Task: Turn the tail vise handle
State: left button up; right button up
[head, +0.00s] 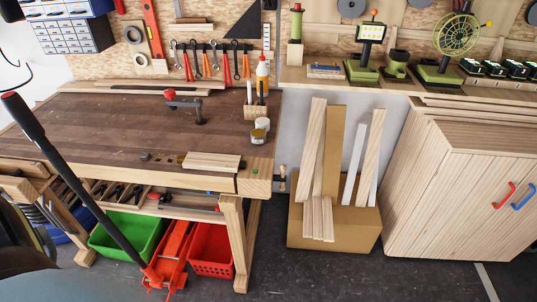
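The wooden workbench (100,125) fills the left half of the head view. At its right end is the tail vise, with a pale wooden jaw (255,184). A small upright wooden handle (282,172) shows just beyond the bench's right end, beside a dark metal part (279,184). The handle looks small here, and its finer detail cannot be made out. Neither of my grippers is in view, and nothing is seen touching the handle.
Pale boards (212,161) lie near the vise. A cardboard box (300,225) with upright planks stands right of the handle, with a narrow floor gap between. A long black-handled red jack (172,255) stands before the bench, near red (211,250) and green (125,235) bins.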

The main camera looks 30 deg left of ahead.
aim_at(282, 178)
jog(key=u, duration=1)
jog(key=i, duration=0.9)
jog(key=u, duration=0.95)
